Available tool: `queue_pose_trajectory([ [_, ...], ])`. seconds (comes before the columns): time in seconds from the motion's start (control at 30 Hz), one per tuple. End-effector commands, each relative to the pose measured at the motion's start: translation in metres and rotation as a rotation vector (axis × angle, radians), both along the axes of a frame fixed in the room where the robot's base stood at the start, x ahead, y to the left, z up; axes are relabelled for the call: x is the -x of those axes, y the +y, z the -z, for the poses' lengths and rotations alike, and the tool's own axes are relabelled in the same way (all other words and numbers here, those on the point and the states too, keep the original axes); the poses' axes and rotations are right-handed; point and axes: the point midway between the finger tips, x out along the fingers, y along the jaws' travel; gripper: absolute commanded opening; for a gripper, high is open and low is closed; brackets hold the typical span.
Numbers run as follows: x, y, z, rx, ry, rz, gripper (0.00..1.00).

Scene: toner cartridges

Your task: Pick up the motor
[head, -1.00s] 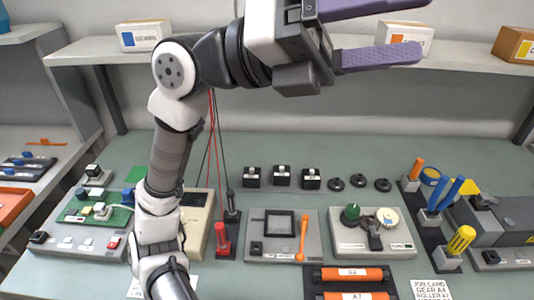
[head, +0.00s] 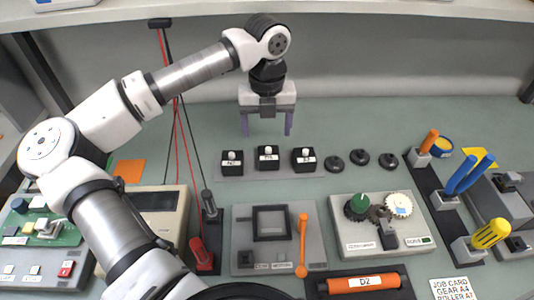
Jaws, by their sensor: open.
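Three small black boxes with pale round tops and white labels stand in a row on a grey strip: a left one (head: 232,160), a middle one (head: 268,157) and a right one (head: 304,158). They look like the motors; their labels are too small to read surely. My gripper (head: 268,128) is open and points down with two purple fingers spread. In the picture its fingertips are just above the middle box, one to each side. It appears empty and apart from the boxes; its exact height cannot be told.
Several black discs (head: 360,158) lie right of the boxes. In front are a grey tray with an orange tool (head: 302,245), a gear unit (head: 363,206) and an orange roller (head: 364,283). A screwdriver rack (head: 447,200) is at right. Red and black probes (head: 203,250) stand left.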

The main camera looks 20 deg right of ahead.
Motion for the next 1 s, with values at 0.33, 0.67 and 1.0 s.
queue_pose_trajectory([
  [0.33, 0.001, -0.001, 0.039, 0.003, 0.003, 0.001, 0.75],
  [0.67, 0.002, -0.004, 0.079, 0.004, 0.004, 0.002, 0.75],
  [1.0, 0.002, -0.004, 0.09, 0.004, 0.0, 0.002, 0.75],
])
